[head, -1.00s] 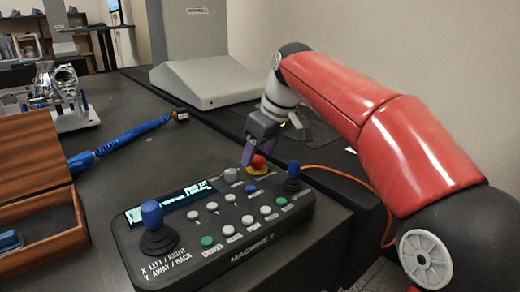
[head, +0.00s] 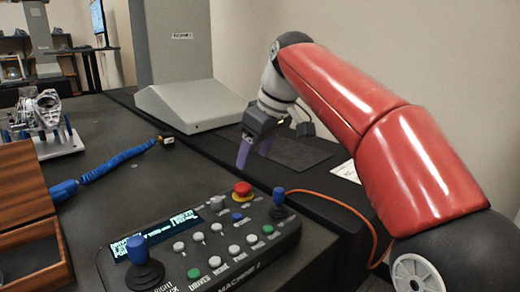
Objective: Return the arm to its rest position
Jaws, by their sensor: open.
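My red arm (head: 375,125) reaches in from the right in the head view. My gripper (head: 256,152) hangs at its end, pointing down, with its purple fingers spread and nothing seen between them. It is above and behind the control box (head: 200,245), apart from the red mushroom button (head: 242,189). The finger gap is seen partly side-on.
The control box carries two blue-topped joysticks (head: 137,250) and several buttons. An orange cable (head: 345,205) runs off its right. A wooden case (head: 22,185), a blue probe-like tool (head: 115,163) and a metal part (head: 45,112) lie left. A grey column base (head: 188,105) stands behind.

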